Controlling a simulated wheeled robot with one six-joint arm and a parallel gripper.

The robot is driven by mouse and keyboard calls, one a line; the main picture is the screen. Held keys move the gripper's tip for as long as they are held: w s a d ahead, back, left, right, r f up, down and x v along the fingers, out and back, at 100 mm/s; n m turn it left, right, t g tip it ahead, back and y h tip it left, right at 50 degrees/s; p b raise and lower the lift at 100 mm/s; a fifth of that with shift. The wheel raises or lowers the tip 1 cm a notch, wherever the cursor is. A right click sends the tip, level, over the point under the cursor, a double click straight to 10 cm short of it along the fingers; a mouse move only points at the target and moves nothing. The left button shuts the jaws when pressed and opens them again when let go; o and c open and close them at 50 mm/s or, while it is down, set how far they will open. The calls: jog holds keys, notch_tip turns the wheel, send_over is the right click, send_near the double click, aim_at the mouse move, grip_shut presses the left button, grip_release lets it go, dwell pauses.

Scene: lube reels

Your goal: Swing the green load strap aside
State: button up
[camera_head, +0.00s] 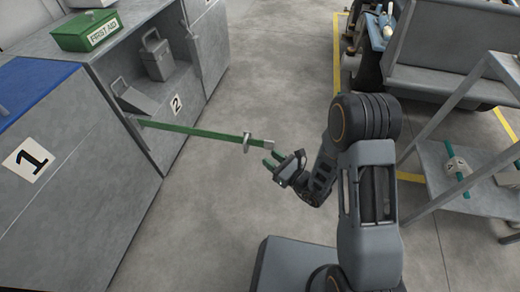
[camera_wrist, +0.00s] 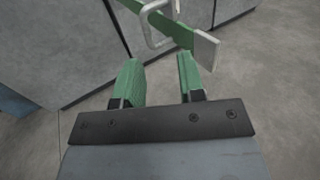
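The green load strap (camera_head: 195,131) stretches straight out from the grey cabinet front, beside the number 2 label. Near its free end it carries a metal buckle or loop (camera_head: 247,141) and ends in a pale tip (camera_head: 268,144). My gripper (camera_head: 270,159) is open with green fingers, close to the strap's free end and apart from it. In the wrist view my gripper (camera_wrist: 160,78) shows an empty gap between its fingers; the strap (camera_wrist: 165,22), its metal loop (camera_wrist: 150,25) and pale tip (camera_wrist: 207,50) lie just beyond the fingertips.
The cabinet's open compartment (camera_head: 150,90) holds grey cans behind the strap. A blue-topped cabinet (camera_head: 60,190) marked 1 stands left. A metal rack (camera_head: 470,170) stands right. The floor (camera_head: 260,80) between is clear.

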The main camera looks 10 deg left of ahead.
jog(key=shift+v, duration=1.3)
jog(key=shift+f, duration=0.1)
jog(key=s+r+n+g+h+p, duration=0.1)
jog(key=s+r+n+g+p, duration=0.3)
jog(key=r, duration=0.5)
jog(key=s+r+n+g+p, duration=0.2)
jog(key=r+n+g+p, duration=0.2)
jog(key=r+n+p, duration=0.3)
jog(key=s+r+n+g+h+p, duration=0.1)
jog(key=s+r+n+g+p, duration=0.25)
jog(key=r, duration=0.65)
jog(key=d+r+n+t+h+p, duration=0.6)
jog(key=d+r+n+h+p, duration=0.3)
jog(key=d+r, duration=1.1)
notch_tip(320, 180, up, 2)
jog(key=h+p, duration=0.4)
jog(key=p, duration=0.3)
jog(key=shift+d+h, duration=0.2)
jog(key=shift+h, duration=0.1)
jog(key=shift+s+n, duration=0.15)
jog(key=shift+n, duration=0.2)
